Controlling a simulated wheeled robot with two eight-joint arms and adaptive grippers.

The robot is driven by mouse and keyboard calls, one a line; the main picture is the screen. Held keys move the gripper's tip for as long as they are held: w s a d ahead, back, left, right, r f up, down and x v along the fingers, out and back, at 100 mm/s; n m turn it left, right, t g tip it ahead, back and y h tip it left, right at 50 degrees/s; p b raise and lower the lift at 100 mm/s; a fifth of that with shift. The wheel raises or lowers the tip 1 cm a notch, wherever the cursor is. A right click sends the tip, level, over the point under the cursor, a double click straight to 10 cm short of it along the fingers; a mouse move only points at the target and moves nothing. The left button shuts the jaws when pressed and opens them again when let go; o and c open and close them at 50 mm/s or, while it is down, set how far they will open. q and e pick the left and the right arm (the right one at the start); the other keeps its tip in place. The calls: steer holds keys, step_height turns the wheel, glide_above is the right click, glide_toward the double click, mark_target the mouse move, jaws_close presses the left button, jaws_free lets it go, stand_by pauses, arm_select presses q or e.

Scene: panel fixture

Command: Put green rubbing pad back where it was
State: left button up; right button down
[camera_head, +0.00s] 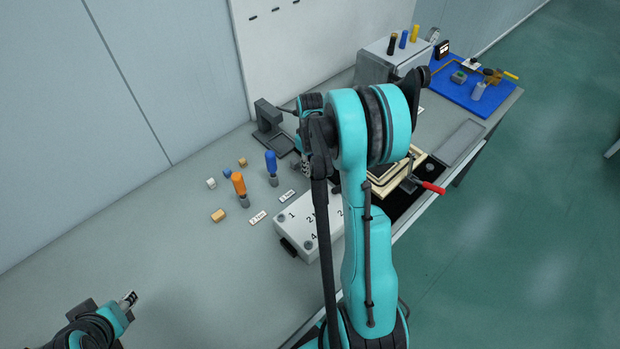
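I cannot make out a green rubbing pad for certain. A small grey-green block (459,77) lies on the blue mat (447,92) at the far right end of the bench, but I cannot tell if it is the pad. My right arm rises through the middle of the view and hides part of the bench. Dark parts of my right gripper (306,166) seem to show just left of the arm, and the fingers are unclear. My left gripper (128,299) is at the lower left, over the near bench, far from the mat. Its fingertips are too small to read.
A white numbered box (293,215) stands beside my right arm. Orange (239,184) and blue (271,163) handled tools stand left of it, with small blocks around. A red-handled clamp (432,187) is at the right edge.

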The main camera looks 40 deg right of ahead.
step_height(320, 180, down, 4)
steer(key=shift+f+b, duration=0.1)
steer(key=shift+b, duration=0.55)
steer(key=c, duration=1.4)
jaws_free()
